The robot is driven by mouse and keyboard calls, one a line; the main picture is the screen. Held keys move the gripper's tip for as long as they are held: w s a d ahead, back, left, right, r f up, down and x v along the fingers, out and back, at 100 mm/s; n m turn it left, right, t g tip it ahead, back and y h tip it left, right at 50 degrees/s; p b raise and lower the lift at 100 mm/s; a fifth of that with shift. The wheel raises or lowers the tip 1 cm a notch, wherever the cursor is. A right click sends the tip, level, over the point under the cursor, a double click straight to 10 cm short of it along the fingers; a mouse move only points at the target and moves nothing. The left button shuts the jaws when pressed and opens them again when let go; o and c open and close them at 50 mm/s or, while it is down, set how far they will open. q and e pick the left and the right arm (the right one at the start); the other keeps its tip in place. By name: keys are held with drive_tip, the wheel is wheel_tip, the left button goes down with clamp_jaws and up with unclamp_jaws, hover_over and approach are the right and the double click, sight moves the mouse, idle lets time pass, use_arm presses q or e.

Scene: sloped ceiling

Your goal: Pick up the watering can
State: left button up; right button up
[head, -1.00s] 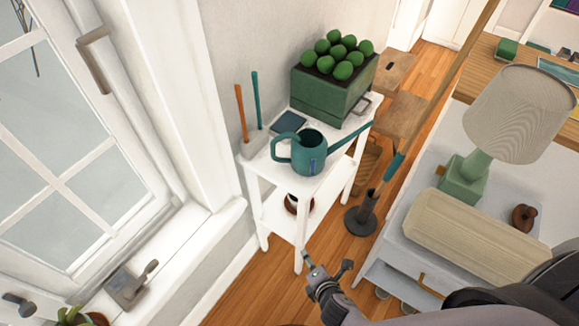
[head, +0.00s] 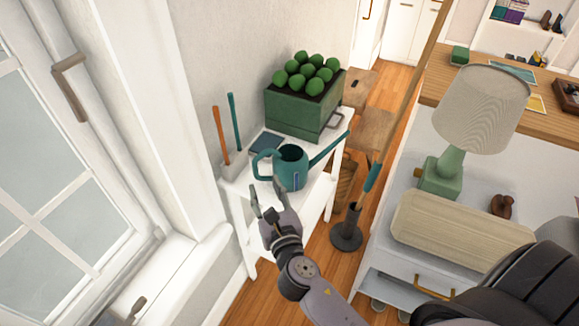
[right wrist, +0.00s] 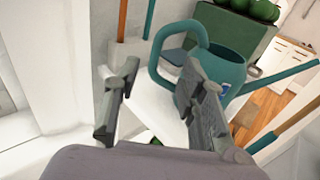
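The teal watering can (head: 290,168) stands upright on a small white side table (head: 240,187), its loop handle to the left and its long spout to the right. My right gripper (head: 265,200) is just in front of the can, at its near side, and looks apart from it. In the right wrist view the gripper (right wrist: 155,105) is open, its fingers spread and empty. The can (right wrist: 222,68) shows there beyond the fingers, partly hidden by the right-hand one, with the handle between and above them. My left gripper is not in view.
A green planter box (head: 295,112) with round green plants stands behind the can. Two tools with orange and teal handles (head: 234,120) stand left of it. A dark stand (head: 347,232) is on the floor to the right, beside a white cabinet with a lamp (head: 460,110). A window wall is left.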

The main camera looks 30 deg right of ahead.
sight(256, 168)
drive_tip(key=w, duration=0.9)
drive_tip(key=shift+d+f, duration=0.25)
drive_tip(key=shift+d, duration=0.15)
drive_tip(key=shift+c, duration=0.2)
clamp_jaws()
drive_tip(key=shift+r, duration=0.2)
